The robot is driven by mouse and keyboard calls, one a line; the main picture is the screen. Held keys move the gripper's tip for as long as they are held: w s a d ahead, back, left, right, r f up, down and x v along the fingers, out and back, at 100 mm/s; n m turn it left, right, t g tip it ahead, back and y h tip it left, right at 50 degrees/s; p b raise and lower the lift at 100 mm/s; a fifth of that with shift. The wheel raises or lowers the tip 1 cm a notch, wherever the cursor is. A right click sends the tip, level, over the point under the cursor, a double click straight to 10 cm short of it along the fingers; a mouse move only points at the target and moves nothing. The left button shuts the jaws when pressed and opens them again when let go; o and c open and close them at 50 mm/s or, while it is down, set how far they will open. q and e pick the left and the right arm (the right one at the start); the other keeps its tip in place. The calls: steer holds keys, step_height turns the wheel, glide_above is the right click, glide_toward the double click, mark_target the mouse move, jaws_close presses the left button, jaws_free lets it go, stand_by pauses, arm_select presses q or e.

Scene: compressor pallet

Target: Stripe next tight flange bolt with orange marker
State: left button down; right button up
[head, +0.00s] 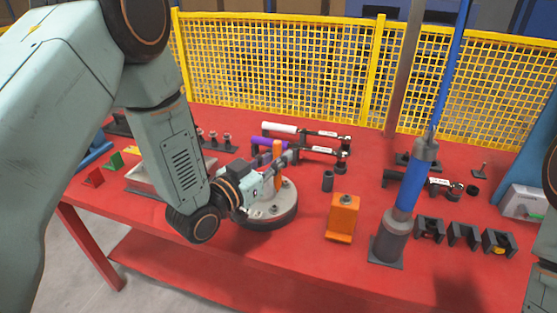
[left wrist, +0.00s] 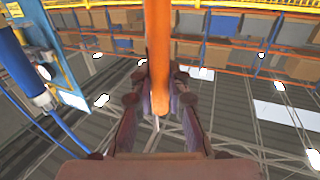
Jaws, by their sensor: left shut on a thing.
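The round grey flange (head: 282,213) lies on the red table near the middle of the head view, with several bolts on its top. My left gripper (head: 278,167) is over the flange and shut on an orange marker (head: 277,149), which stands roughly upright. In the left wrist view the marker (left wrist: 158,45) runs between the two fingers (left wrist: 158,100). The gripper and wrist hide the flange's left part. Whether the marker's lower end touches a bolt cannot be told, and no stripe can be made out. My right gripper is not in view.
An orange block (head: 342,217) stands right of the flange. Beyond it a blue tool (head: 408,186) stands upright in a grey holder. Black cradles (head: 463,236) are at right. A yellow mesh fence (head: 280,60) closes the back.

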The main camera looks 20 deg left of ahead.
mark_target(275, 182)
arm_select(q)
steer(key=shift+a+f, duration=0.15)
steer(key=shift+a, duration=0.15)
steer(key=shift+d+f, duration=0.1)
steer(key=shift+f, duration=0.1)
step_height(275, 182, down, 4)
steer(key=b, duration=0.3)
steer(key=shift+r, duration=0.2)
steer(key=shift+w, duration=0.1)
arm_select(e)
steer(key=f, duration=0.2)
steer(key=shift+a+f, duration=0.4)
